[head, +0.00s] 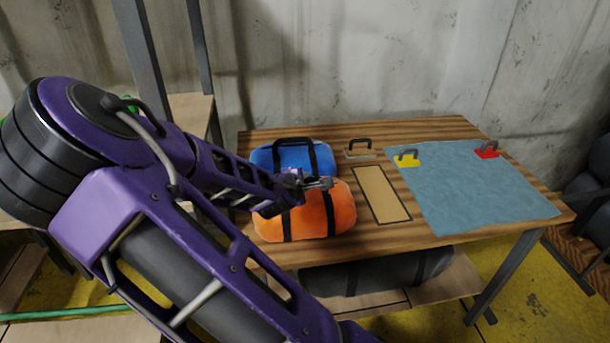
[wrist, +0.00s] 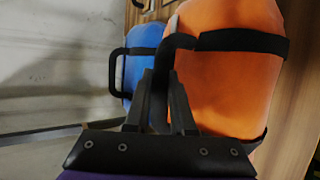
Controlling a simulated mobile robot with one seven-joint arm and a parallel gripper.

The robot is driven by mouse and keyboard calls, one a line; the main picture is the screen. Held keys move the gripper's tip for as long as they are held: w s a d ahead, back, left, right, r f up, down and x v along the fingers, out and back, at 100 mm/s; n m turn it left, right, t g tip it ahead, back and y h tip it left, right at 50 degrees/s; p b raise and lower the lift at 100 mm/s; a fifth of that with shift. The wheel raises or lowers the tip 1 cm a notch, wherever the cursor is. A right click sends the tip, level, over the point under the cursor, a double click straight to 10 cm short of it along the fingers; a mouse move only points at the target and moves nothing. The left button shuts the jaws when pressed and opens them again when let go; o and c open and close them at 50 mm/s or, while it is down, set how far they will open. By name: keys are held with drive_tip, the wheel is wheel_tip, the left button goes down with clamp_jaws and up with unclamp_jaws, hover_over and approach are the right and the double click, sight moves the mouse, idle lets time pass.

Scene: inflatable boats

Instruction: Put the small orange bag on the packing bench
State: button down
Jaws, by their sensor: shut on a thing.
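The small orange bag (head: 335,209) with black straps is at the front left of the wooden packing bench (head: 450,130), and seems to rest on its top. It fills much of the wrist view (wrist: 225,80). My gripper (head: 325,183) is at the top of the orange bag. In the wrist view its fingers (wrist: 168,80) are closed on the bag's black handle (wrist: 177,45).
A blue bag (head: 290,157) stands right behind the orange one. A tan panel (head: 380,193), a blue sheet (head: 470,185), and grey, yellow (head: 406,159) and red (head: 487,151) handled tools lie on the bench. A dark roll (head: 375,275) lies on the shelf below.

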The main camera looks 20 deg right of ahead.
drive_tip(key=c, duration=0.8)
unclamp_jaws()
drive_tip(key=shift+o, duration=0.2)
drive_tip(key=p+v, duration=0.3)
drive_tip(key=v, duration=0.7)
drive_tip(key=shift+a, duration=0.1)
drive_tip(key=shift+v, duration=0.95)
